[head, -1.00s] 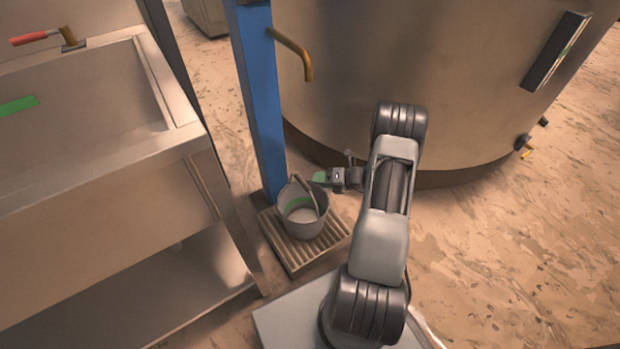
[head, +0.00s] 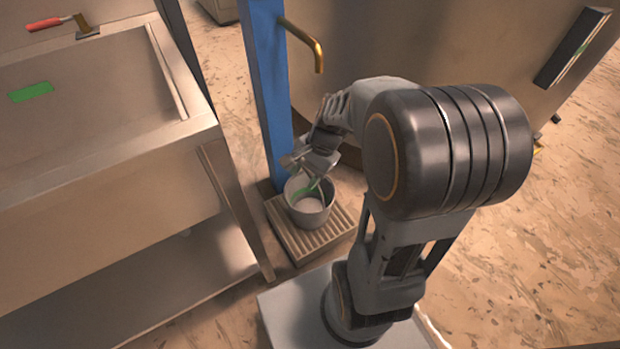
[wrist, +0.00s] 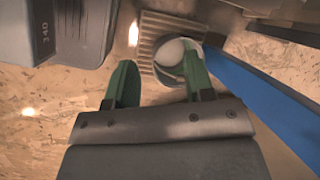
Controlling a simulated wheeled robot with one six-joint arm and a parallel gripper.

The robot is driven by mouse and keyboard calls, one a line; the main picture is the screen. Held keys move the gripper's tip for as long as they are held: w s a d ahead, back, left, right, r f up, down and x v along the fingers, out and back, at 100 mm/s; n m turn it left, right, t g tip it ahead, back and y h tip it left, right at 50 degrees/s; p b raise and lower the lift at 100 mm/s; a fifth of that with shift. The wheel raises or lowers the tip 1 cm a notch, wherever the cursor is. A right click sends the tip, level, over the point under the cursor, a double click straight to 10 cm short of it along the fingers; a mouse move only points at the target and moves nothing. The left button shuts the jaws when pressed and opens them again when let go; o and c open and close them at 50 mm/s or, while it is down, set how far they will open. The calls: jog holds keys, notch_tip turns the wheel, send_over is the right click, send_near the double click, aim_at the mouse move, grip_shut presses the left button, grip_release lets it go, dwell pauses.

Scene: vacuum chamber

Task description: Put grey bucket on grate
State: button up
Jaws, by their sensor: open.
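The grey bucket (head: 311,207) stands upright on the slatted grate (head: 326,241) at the foot of the blue post. In the wrist view the bucket (wrist: 172,52) is partly covered by my right-hand green finger, and the grate (wrist: 147,33) shows around it. My gripper (head: 312,185) is over the bucket's far rim in the head view. In the wrist view my gripper (wrist: 158,75) is open, its two green fingers apart with nothing clearly held between them. The bucket's handle is mostly hidden, and I cannot tell whether a finger touches the bucket.
The blue post (head: 265,95) with a brass spout (head: 304,42) rises just behind the grate. A metal sink bench (head: 110,215) stands close on the left, with a red-handled tool (head: 62,23) on it. A large tank (head: 400,45) fills the back. Open floor lies right.

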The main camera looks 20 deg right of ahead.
jog(key=s+a+r+n+t+h, duration=0.1)
jog(key=s+r+n+h, duration=0.3)
jog(key=n, duration=0.7)
jog(key=shift+s+a+r+n+t, duration=0.25)
jog(key=shift+s+r+n+t, duration=0.15)
jog(key=shift+s+r+t, duration=0.35)
jog(key=shift+s, duration=0.1)
